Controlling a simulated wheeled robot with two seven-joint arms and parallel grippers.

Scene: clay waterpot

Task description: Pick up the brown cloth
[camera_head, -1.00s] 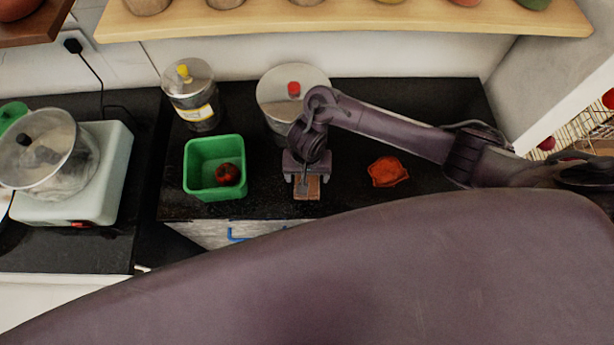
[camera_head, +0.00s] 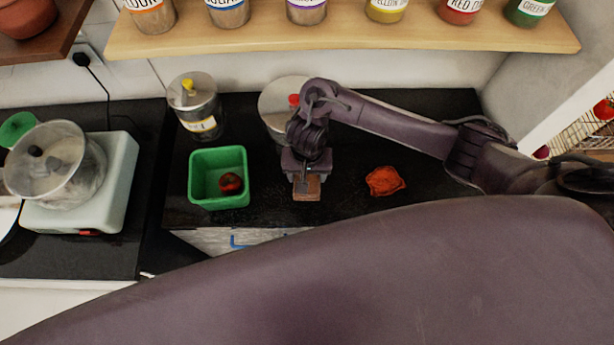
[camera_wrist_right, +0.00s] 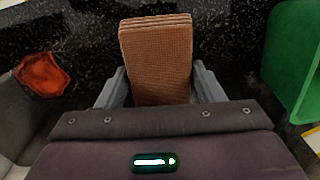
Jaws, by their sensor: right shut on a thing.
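The brown cloth (camera_head: 307,188) is a small folded stack at the front of the dark counter, just right of the green bin. It also shows in the right wrist view (camera_wrist_right: 157,55), upright in the picture between the two grey fingers. My right gripper (camera_head: 306,180) is over the cloth and shut on it, with a finger on each side. The gripper body hides the cloth's near part in the wrist view. I cannot tell whether the cloth touches the counter. My left gripper is not in view.
A green bin (camera_head: 206,168) holding a dark red round thing (camera_head: 230,183) stands left of the gripper. An orange-red crumpled thing (camera_head: 385,180) lies to the right. Two metal canisters (camera_head: 194,103) stand behind. A shelf of jars (camera_head: 345,36) is above. A pot on a white appliance (camera_head: 85,190) is left.

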